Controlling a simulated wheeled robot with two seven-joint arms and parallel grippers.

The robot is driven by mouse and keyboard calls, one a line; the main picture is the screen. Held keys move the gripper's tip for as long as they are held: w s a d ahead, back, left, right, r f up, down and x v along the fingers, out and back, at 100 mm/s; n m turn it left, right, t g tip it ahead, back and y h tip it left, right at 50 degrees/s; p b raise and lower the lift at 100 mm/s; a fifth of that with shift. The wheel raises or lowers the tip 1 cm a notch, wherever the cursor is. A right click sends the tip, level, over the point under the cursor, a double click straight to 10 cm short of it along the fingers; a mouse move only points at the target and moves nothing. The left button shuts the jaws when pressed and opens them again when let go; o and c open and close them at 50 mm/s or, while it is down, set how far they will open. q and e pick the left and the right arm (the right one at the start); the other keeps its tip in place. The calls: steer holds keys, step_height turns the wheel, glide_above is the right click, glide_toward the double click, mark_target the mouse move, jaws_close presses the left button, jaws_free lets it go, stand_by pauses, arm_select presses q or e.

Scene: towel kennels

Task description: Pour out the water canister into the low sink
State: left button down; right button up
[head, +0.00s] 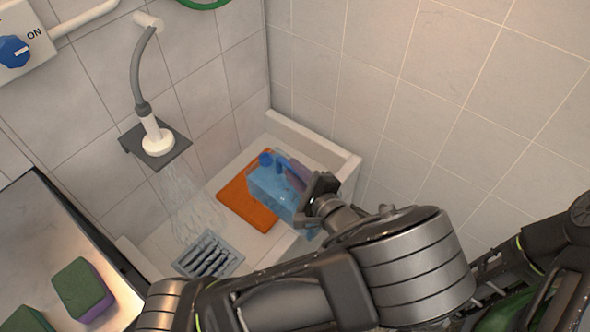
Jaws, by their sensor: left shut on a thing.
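A translucent blue water canister (272,190) is over the low sink (315,139), in front of an orange board (234,197) lying in the sink. Its darker blue round cap or mouth (265,159) is at its upper left end, and the canister looks tilted. My left gripper (312,197) is shut on the canister at its right side, by the handle; the grip itself is partly hidden. I cannot tell whether the canister touches the sink floor, or whether water leaves it. My right arm shows at the right edge, but its gripper does not.
A shower head (157,138) on a dark wall bracket sprays water down over the sink's left part. A grey drain grate (208,256) lies at the sink's front. Green and purple sponges (83,290) lie on a metal counter (45,230) at left. Tiled walls close off the back and right.

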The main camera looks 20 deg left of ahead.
arm_select(q)
steer(key=shift+w+a, duration=0.1)
steer(key=w+a+f+n+g+b, duration=0.1)
steer(key=f, duration=0.1)
steer(key=w+a+f+n+g+y+b, duration=0.1)
steer(key=f+b, duration=0.1)
steer(key=w+a+f+n+g+y+b, duration=0.1)
steer(key=f, duration=0.2)
steer(key=shift+w+f, duration=0.1)
steer(key=shift+w, duration=0.2)
steer(key=a+f+n+g+b, duration=0.1)
steer(key=f+g, duration=0.1)
steer(key=a+f+n+g+y+b, duration=0.1)
steer(key=a+f, duration=0.1)
steer(key=f, duration=0.1)
steer(key=w+a+f+n+g+b, duration=0.1)
steer(key=a+f+g, duration=0.1)
steer(key=shift+a+f+n+g+b, duration=0.2)
steer(key=shift+n+g+b, duration=0.1)
steer(key=shift+n+b, duration=0.1)
steer(key=shift+s+a+f+n, duration=0.1)
steer(key=shift+a+f+n, duration=0.15)
steer(key=shift+a+n, duration=0.05)
steer(key=shift+g, duration=0.4)
steer(key=shift+a, duration=0.15)
